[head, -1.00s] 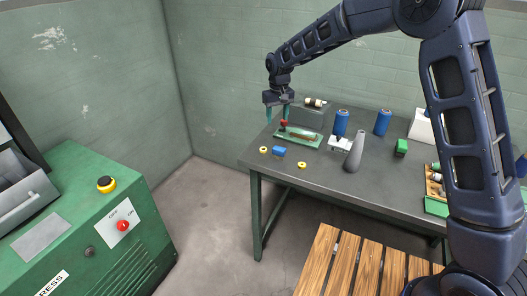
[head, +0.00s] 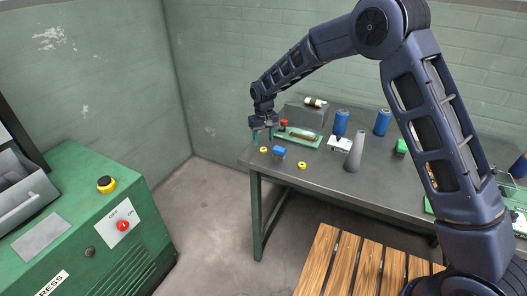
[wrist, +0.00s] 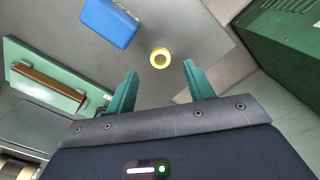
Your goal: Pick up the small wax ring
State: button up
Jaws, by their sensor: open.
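A small yellow ring (head: 264,150), which looks like the wax ring, lies flat on the dark grey table near its left end. In the wrist view the ring (wrist: 160,58) shows whole, just beyond and between the fingertips, with its centre hole visible. My gripper (head: 264,134) is open and empty above the table, over the area of this ring. In the wrist view my gripper (wrist: 161,69) has its two green fingers apart. A second, similar yellow ring (head: 301,166) lies nearer the table's front edge; I cannot tell the two apart by material.
A blue block (head: 279,153) lies right beside the ring. A green tray (head: 312,144) with a bar on it is behind. The table's left edge is close to the ring.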

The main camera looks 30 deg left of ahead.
aim_at(263, 150)
notch_tip(263, 150, down, 4)
jog(key=shift+f, duration=0.15)
jog(key=c, duration=1)
jog(key=shift+c, duration=0.2)
